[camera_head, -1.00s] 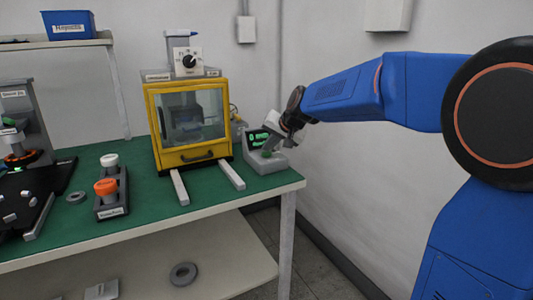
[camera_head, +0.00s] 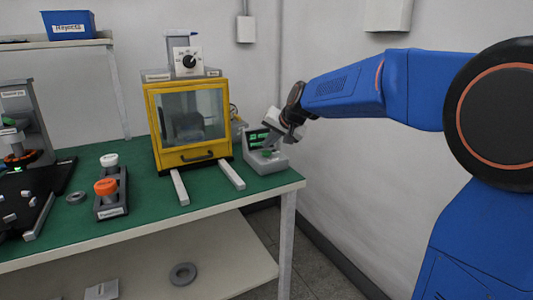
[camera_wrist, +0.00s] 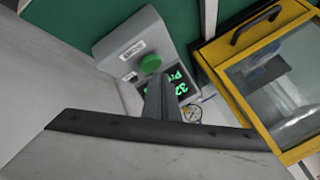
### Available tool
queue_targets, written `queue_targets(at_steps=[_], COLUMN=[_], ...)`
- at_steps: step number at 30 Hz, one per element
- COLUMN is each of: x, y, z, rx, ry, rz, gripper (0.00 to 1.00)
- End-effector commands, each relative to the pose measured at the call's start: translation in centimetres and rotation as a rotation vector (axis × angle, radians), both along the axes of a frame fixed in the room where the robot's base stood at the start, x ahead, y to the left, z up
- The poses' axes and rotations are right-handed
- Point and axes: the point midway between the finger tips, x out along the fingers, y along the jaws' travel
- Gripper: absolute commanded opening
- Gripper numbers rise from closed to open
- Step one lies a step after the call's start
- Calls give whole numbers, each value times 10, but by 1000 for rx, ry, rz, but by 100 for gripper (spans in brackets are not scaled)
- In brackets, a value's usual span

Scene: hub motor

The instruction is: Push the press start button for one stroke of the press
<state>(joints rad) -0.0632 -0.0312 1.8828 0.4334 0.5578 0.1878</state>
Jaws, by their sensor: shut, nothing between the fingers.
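The press (camera_head: 150,120) is a yellow-framed cabinet with a clear window and its door shut. A dark grey block shows low behind the window. The start button (camera_head: 267,153) is a green round cap on a small grey control box (camera_head: 270,166) to the right of the press. My gripper (camera_head: 272,144) is shut and empty, just above the box. In the wrist view its fingertips (camera_wrist: 157,80) lie beside the button and appear clear of it.
Two pale rails (camera_head: 180,187) stick out in front of the press. A dark holder (camera_head: 111,194) with an orange-topped and a white-topped piece stands to the left, near a grey ring (camera_head: 76,198). The wall is close on the right.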

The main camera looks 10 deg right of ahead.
Motion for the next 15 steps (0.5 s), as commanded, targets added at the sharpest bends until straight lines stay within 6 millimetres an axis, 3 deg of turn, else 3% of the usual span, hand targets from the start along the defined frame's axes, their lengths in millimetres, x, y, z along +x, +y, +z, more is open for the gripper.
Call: queue_targets(at_steps=[15], x=[0], y=[0], z=[7], rx=[0], ry=[0], rz=[0], gripper=[0])
